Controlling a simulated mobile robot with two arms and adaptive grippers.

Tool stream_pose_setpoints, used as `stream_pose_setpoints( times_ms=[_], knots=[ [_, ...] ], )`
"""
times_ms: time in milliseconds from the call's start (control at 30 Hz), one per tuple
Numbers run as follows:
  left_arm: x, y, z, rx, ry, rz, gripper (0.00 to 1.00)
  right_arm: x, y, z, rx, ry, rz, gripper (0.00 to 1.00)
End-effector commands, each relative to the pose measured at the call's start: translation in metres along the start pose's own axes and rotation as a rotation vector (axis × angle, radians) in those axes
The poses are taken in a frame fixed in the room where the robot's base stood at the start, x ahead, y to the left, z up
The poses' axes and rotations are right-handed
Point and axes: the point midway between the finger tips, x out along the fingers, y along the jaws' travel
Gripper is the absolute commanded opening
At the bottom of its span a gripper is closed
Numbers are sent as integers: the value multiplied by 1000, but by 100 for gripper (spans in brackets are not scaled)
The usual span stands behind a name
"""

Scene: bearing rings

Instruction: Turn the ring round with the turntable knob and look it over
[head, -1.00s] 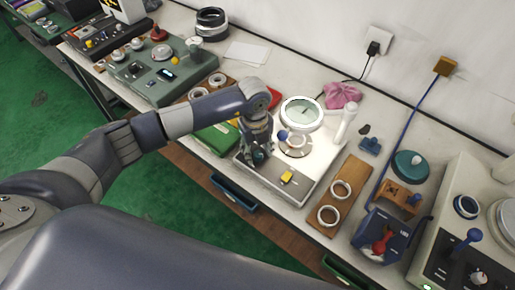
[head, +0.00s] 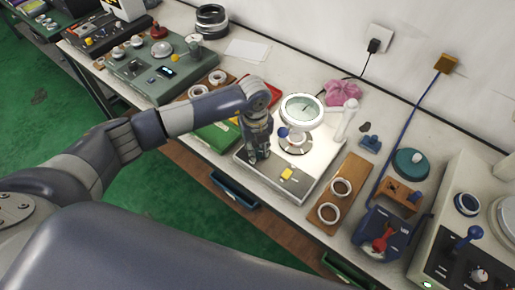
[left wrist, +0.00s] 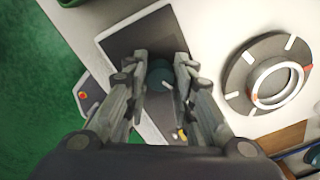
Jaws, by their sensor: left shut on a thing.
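The inspection station (head: 302,187) is a pale box with a lit white top and a round magnifier (head: 302,109) on a white arm. Under the magnifier, a ring lies on the grey turntable (head: 296,146), partly hidden in the head view. In the left wrist view the ring (left wrist: 275,82) lies flat on the turntable disc (left wrist: 237,77), which has white marks and one orange mark. My left gripper (head: 257,156) points down beside the turntable. Its fingers (left wrist: 160,82) are shut on a dark teal round knob (left wrist: 160,72). My right gripper is not in view.
A yellow switch (head: 287,174) is on the station's front. A wooden board (head: 348,170) with two rings stands to the right, with a blue fixture (head: 380,232) beyond it. A pink cloth (head: 342,92) lies behind.

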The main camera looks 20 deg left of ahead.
Motion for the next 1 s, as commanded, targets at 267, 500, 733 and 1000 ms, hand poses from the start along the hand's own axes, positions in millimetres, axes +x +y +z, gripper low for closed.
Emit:
stream_pose_setpoints(
  times_ms=[267, 500, 733, 1000],
  knots=[
    [3, -1, 1, 177, 5, -2, 0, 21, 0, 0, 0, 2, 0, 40],
    [2, -1, 1, 331, 11, -1, 0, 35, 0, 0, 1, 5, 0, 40],
    [1, -1, 1, 427, 15, -2, 0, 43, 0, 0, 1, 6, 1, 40],
    [-1, -1, 1, 463, 17, -2, 0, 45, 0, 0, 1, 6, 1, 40]
  ],
)
